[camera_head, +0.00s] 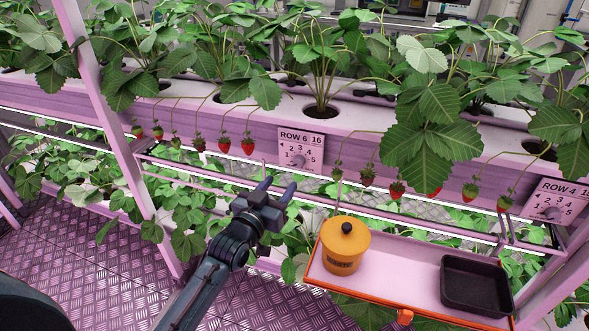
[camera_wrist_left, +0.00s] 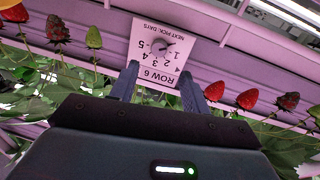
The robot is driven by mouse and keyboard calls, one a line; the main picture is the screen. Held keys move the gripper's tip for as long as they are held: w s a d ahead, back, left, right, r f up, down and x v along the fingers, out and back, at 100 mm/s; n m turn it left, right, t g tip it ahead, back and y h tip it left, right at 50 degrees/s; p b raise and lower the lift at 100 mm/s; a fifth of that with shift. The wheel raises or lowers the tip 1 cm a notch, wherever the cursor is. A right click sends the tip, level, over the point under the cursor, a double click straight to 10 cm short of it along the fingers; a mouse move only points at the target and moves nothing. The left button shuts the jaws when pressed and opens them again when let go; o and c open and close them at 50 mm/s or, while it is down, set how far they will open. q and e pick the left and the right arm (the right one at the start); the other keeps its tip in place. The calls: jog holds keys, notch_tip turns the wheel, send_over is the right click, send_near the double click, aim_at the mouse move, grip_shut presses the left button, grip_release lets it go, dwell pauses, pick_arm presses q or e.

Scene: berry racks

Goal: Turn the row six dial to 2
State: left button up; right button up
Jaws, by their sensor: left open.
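The plate is on the pink gutter front. In the left wrist view the plate (camera_wrist_left: 158,78) appears upside down, with the dial (camera_wrist_left: 161,48) beyond my fingertips; its exact setting is too small to tell. My left gripper (camera_head: 278,186) is open and empty, below and in front of the plate, apart from the dial. My right gripper is not in view.
Strawberries (camera_head: 248,146) hang on both sides of the plate. Below right, an orange-edged tray (camera_head: 400,262) holds a yellow lidded pot (camera_head: 343,260) and a black tray (camera_head: 475,285). A pink post (camera_head: 115,140) stands left.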

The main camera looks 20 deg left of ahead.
aim_at(297, 164)
pick_arm(q)
jog(key=w, duration=0.2)
jog(key=w+d, duration=0.1)
jog(key=w, duration=0.5)
jog(key=shift+w+d, duration=0.1)
jog(key=shift+d, duration=0.1)
jog(key=c, duration=1)
